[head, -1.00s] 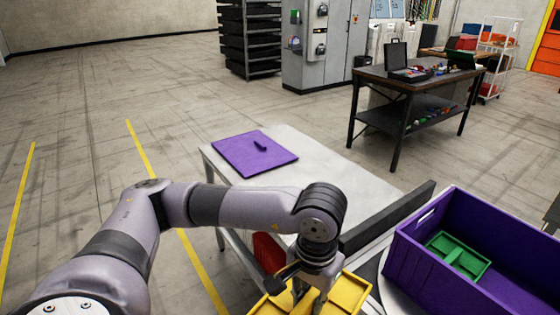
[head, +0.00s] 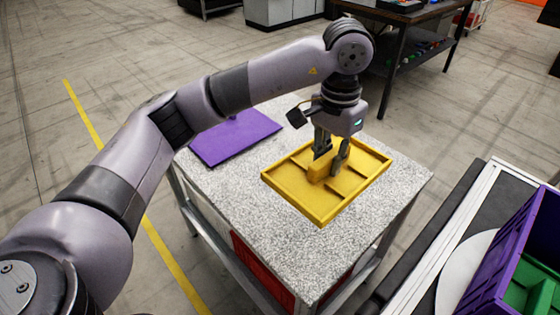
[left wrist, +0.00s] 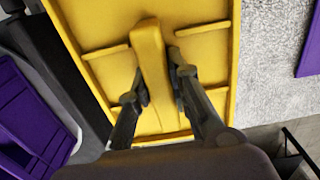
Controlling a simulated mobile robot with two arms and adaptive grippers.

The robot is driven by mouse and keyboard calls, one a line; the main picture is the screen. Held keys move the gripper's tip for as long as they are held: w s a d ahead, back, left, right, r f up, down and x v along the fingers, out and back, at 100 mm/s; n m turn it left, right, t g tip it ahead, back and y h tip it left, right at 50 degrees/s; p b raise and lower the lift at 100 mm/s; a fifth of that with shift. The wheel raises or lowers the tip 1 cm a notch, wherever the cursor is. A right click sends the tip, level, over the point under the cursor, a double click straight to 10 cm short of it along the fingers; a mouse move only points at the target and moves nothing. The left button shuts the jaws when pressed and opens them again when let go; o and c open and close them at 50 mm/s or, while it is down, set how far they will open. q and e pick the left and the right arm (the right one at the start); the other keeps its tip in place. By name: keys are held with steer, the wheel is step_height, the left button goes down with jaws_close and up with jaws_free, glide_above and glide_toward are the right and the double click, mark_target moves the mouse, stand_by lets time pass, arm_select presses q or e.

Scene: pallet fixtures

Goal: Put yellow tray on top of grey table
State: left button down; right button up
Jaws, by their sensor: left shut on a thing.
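The yellow tray (head: 294,186) is a shallow rectangle with raised ribs and a thick central handle. It also shows in the left wrist view (left wrist: 92,22). My left gripper (head: 330,164) points down and is shut on the tray's central handle; its fingers (left wrist: 162,86) sit on both sides of it. The tray is level over the right part of the speckled grey table (head: 365,225). I cannot tell whether its underside touches the tabletop. The table also shows beside the tray in the left wrist view (left wrist: 265,75). My right gripper is not in view.
A purple tray (head: 235,138) lies on the table's far left, partly behind my arm. A purple crate (head: 492,275) with a green tray (head: 527,280) stands at the right. The table's front part is clear. A dark workbench (head: 425,22) stands behind.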

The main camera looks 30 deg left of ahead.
mark_target(328, 173)
arm_select(q)
steer(key=f, duration=0.1)
steer(key=f+p, duration=0.1)
steer(key=f, duration=0.3)
steer(key=shift+s+d, duration=0.15)
steer(key=shift+s, duration=0.25)
steer(key=f+p, duration=0.2)
steer(key=f, duration=0.7)
steer(key=shift+w+f, duration=0.15)
steer(key=shift+w, duration=0.05)
steer(key=shift+f, duration=0.95)
step_height(328, 173, down, 3)
steer(key=shift+r+p, duration=0.2)
steer(key=shift+p, duration=0.25)
steer(key=shift+f, duration=0.3)
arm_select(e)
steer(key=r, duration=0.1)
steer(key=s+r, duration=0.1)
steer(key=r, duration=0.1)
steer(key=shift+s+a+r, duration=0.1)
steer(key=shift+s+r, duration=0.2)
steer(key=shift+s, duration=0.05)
